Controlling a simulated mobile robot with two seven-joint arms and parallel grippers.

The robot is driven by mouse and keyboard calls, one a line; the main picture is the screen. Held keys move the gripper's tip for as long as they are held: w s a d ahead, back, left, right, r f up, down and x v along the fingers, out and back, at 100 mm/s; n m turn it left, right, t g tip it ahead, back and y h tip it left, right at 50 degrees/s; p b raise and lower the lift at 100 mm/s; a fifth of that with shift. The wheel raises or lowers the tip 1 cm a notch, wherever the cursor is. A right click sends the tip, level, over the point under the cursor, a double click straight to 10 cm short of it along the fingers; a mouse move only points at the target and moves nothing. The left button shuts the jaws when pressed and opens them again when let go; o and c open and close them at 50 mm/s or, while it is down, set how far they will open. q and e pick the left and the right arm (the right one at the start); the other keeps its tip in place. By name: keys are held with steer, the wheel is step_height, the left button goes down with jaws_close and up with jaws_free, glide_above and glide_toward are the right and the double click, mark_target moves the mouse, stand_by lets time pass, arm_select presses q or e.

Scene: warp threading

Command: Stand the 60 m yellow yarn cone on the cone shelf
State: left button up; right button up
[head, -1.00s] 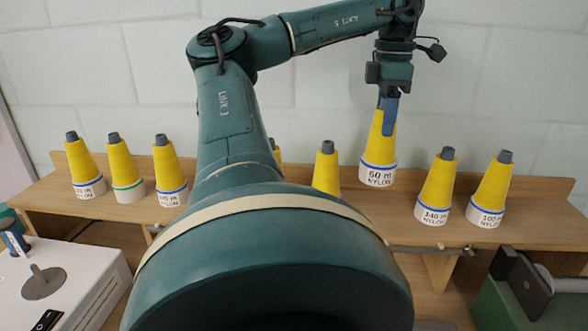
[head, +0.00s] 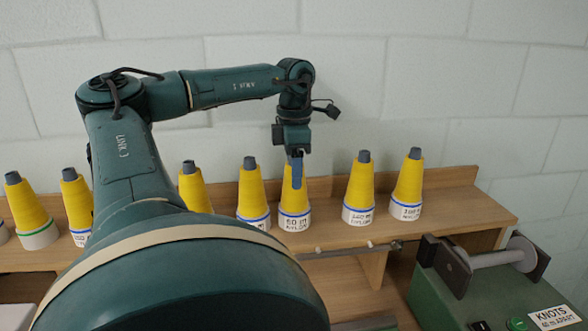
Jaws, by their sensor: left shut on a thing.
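The yellow yarn cone (head: 294,208) has a white base band marked 60 m and a blue ring. It is upright at the cone shelf (head: 457,204), in the row between a blue-ringed yellow cone on its left and the 140 m cone (head: 360,188) on its right. Its base looks level with its neighbours; whether it touches the shelf I cannot tell. My left gripper (head: 295,172) points down from above, its blue fingers shut on the cone's upper part. The cone's tip is hidden by the fingers. My right gripper is not in view.
Another yellow cone (head: 406,185) stands at the right of the row, and several more stand to the left, partly behind my arm. A green machine with a spindle (head: 497,258) is at lower right. The shelf's right end is bare.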

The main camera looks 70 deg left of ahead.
arm_select(q)
steer(key=shift+f, duration=0.15)
steer(key=o, duration=0.8)
steer(key=shift+o, duration=0.2)
step_height(320, 180, up, 12)
steer(key=p, duration=0.2)
steer(key=shift+r, duration=0.2)
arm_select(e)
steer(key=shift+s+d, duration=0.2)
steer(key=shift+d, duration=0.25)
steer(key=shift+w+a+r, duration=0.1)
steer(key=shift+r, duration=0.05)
